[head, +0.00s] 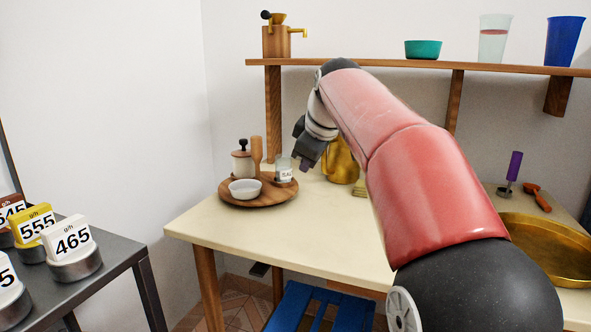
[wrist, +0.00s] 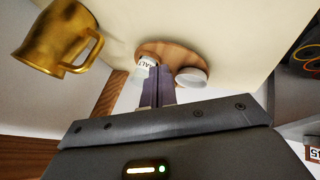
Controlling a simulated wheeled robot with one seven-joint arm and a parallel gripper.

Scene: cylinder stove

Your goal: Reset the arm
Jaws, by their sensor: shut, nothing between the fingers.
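My red and black arm reaches over the cream table from the right in the head view. My gripper (head: 305,164) hangs above the table, just right of the salt shaker (head: 284,173). In the wrist view the two purple fingers of my gripper (wrist: 158,70) are together with nothing between them. The salt shaker shows beyond the fingertips in the wrist view (wrist: 145,62), partly covered by them. It stands on the round wooden tray (head: 262,201). I cannot tell whether the fingers touch it.
The tray also holds a white bowl (head: 245,189) and a lidded jar (head: 242,163). A gold mug (head: 340,163) stands behind my arm. A brass tray (head: 545,250) lies at right. A wooden shelf (head: 420,64) runs above. The table's front left is clear.

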